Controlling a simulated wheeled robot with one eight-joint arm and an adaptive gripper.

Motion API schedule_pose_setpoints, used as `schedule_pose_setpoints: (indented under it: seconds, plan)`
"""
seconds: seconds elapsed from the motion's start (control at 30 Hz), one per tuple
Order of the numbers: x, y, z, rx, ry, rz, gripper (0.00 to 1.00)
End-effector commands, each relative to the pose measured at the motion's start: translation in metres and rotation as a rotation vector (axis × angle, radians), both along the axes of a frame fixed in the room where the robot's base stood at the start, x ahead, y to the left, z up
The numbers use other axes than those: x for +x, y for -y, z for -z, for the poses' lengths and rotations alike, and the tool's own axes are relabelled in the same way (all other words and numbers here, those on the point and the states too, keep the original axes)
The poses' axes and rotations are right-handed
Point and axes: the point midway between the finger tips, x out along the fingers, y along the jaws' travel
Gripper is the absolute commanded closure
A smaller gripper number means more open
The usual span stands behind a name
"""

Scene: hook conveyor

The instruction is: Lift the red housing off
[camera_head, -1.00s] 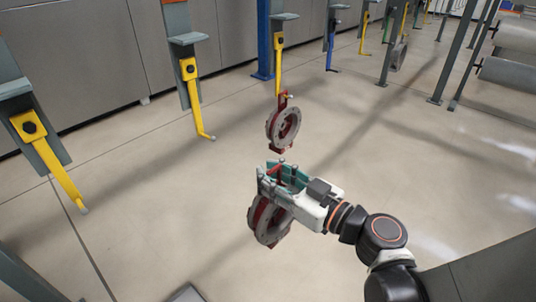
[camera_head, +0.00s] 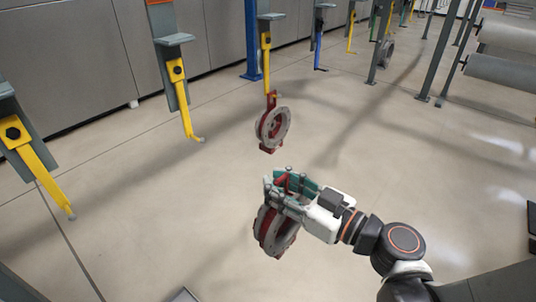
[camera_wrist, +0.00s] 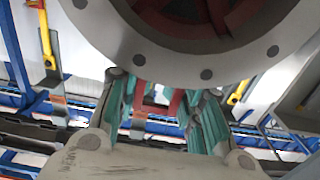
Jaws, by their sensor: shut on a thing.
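My gripper (camera_head: 285,183) is shut on a red housing (camera_head: 266,226) with a grey flange ring. The housing hangs below the fingers, clear of any hook. In the wrist view its grey flange (camera_wrist: 150,55) fills the top, and the green finger pads (camera_wrist: 165,112) close around a red part just below it. A second red housing (camera_head: 264,127) hangs from a yellow hook (camera_head: 266,62) beyond my gripper. A gap of floor shows between the two housings. The exact contact of the pads is partly hidden.
Empty yellow hooks hang at the left (camera_head: 32,150) and left of centre (camera_head: 180,95). A blue hook (camera_head: 317,48) and more hooks recede at the back. Grey posts and rollers (camera_head: 508,75) stand at the right. The floor between is open.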

Motion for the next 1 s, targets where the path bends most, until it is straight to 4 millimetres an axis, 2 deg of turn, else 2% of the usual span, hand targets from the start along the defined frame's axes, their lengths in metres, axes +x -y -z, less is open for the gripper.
schedule_pose_setpoints:
  seconds: [0.47, 1.0]
  plan:
    - [-0.025, 0.031, -0.001, 0.003, 0.001, 0.004, 1.00]
    - [-0.028, 0.033, -0.001, 0.003, 0.001, 0.001, 1.00]
